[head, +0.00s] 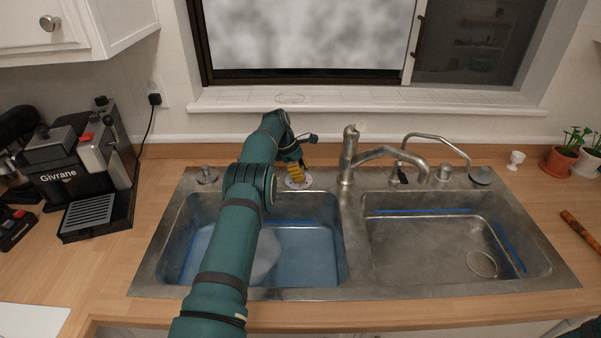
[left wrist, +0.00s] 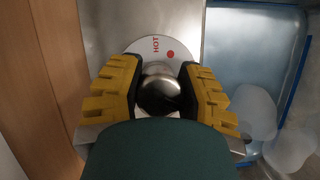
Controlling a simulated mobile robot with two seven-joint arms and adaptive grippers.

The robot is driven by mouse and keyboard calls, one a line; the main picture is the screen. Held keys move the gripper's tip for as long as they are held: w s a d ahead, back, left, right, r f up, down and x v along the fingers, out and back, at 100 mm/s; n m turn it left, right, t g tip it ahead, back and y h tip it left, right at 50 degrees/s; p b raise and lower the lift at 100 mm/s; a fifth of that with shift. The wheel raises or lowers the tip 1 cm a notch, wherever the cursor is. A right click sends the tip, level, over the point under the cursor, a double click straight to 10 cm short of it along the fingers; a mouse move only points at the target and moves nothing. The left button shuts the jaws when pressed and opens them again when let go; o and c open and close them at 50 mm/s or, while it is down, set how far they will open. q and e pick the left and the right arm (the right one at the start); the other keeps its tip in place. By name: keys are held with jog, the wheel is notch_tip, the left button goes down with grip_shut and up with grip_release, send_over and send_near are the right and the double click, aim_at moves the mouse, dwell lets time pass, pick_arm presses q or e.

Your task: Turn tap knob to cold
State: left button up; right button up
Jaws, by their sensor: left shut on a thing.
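The tap knob (left wrist: 160,88) is a round, shiny metal knob on a white disc (left wrist: 150,47) marked "HOT" with a red dot. In the left wrist view the knob sits between the yellow fingers of my left gripper, which is shut on it. In the head view my left gripper (head: 296,168) points down at the disc behind the left basin and hides the knob. Any cold mark is not visible. The metal tap (head: 347,158) stands right of my gripper, its spout over the right basin. My right gripper is out of view.
My left arm passes over the left basin (head: 310,255), which looks bluish inside. A coffee machine (head: 75,165) stands left. A second, thin curved spout (head: 440,138) and potted plants (head: 563,158) are at right. The windowsill (head: 360,98) is behind.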

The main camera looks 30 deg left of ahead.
pick_arm(q)
jog(key=shift+d+f, duration=0.1)
jog(key=shift+f, duration=0.05)
jog(key=o, duration=1.2)
